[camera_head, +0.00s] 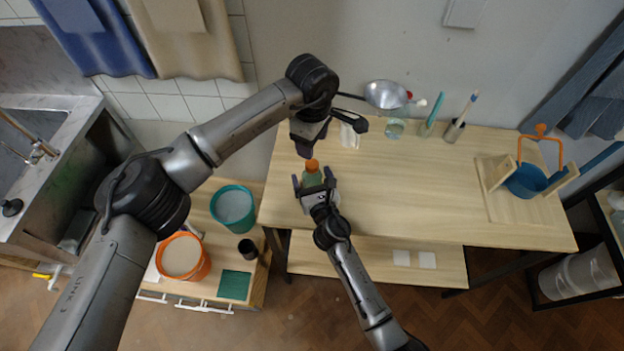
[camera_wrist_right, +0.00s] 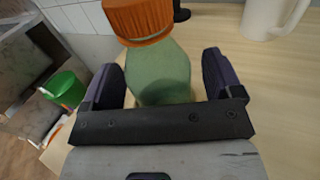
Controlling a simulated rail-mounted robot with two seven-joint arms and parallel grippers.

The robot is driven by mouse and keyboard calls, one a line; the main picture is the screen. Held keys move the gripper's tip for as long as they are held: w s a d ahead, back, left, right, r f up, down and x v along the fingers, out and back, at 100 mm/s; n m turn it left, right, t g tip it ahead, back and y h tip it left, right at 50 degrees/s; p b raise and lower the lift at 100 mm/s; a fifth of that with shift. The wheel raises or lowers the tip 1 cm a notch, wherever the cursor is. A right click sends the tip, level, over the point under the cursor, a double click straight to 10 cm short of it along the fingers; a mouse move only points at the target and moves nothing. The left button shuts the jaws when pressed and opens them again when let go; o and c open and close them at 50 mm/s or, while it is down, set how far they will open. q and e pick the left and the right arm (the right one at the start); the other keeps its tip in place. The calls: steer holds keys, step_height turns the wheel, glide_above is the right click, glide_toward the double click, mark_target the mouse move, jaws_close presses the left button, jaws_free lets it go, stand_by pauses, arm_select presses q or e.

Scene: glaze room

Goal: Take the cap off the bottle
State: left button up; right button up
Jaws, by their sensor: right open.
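The green bottle (camera_head: 312,179) stands upright near the left end of the wooden table, with its orange ribbed cap (camera_head: 312,165) on top. In the right wrist view the bottle (camera_wrist_right: 158,75) and its cap (camera_wrist_right: 140,18) are seen close up, the cap seated on the neck. My right gripper (camera_head: 313,182) is open around the bottle, one finger on each side, with gaps visible beside the body in the wrist view. My left gripper (camera_head: 305,150) hangs just above and behind the cap, apart from it; its finger opening is not clear.
A white mug (camera_head: 350,135) stands behind the bottle. A metal ladle (camera_head: 385,94), a glass jar (camera_head: 395,128) and a brush cup (camera_head: 454,130) are along the wall. The table's middle (camera_head: 420,190) is clear.

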mark_target(312, 163)
jaws_close()
arm_select(q)
steer(key=m, duration=1.2)
steer(key=shift+m, duration=0.4)
steer(key=m, duration=0.4)
steer(key=shift+m, duration=0.3)
steer(key=shift+f+m, duration=0.3)
steer(key=shift+f, duration=3.75)
